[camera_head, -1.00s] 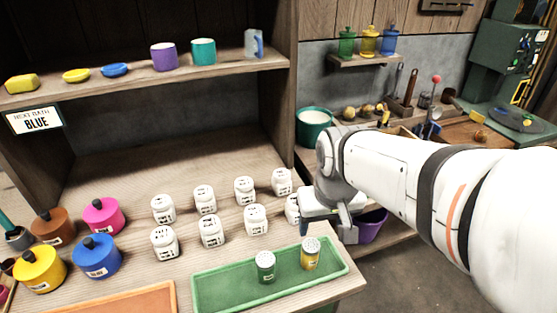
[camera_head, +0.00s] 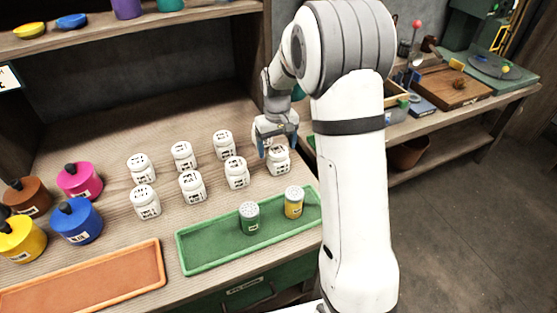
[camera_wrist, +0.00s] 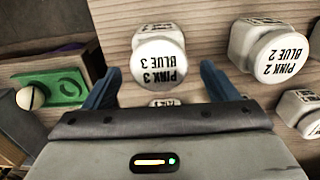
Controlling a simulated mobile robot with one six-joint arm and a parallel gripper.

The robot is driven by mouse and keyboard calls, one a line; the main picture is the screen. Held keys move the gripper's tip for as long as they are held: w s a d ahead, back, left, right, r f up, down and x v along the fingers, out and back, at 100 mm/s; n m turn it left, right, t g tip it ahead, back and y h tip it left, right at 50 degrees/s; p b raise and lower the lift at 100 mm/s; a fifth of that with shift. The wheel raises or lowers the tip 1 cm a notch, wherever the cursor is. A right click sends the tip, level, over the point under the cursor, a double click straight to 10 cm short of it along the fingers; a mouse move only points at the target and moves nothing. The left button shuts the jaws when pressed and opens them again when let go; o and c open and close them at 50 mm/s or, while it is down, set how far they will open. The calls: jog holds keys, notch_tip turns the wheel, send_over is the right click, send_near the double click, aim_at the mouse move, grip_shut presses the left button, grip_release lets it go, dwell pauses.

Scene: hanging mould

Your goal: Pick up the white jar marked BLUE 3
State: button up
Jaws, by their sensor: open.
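The white jar marked PINK 3 and BLUE 3 (camera_wrist: 158,63) shows upside down in the wrist view, in the gap between my finger tips. It appears to be the front right jar (camera_head: 278,161) of two rows on the bench in the head view. My gripper (camera_head: 278,143) is open and empty, just behind and above that jar. In the wrist view my gripper (camera_wrist: 155,88) has one finger on each side of the jar's lid, with clear space on both sides. Whether the tips are level with the jar cannot be told.
The jar marked PINK 2 and BLUE 2 (camera_wrist: 277,58) stands beside it, close to one finger. Another jar is mostly hidden under my gripper. A green tray (camera_head: 215,253) with two shakers lies in front. An upright shelf post (camera_head: 250,60) rises behind.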

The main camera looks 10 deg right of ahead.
aim_at(278, 161)
jog(key=f, duration=0.6)
jog(key=shift+s+d, duration=0.1)
jog(key=shift+s, duration=0.2)
jog(key=shift+c, duration=0.3)
jog(key=c, duration=1.1)
jog(key=shift+r, duration=0.1)
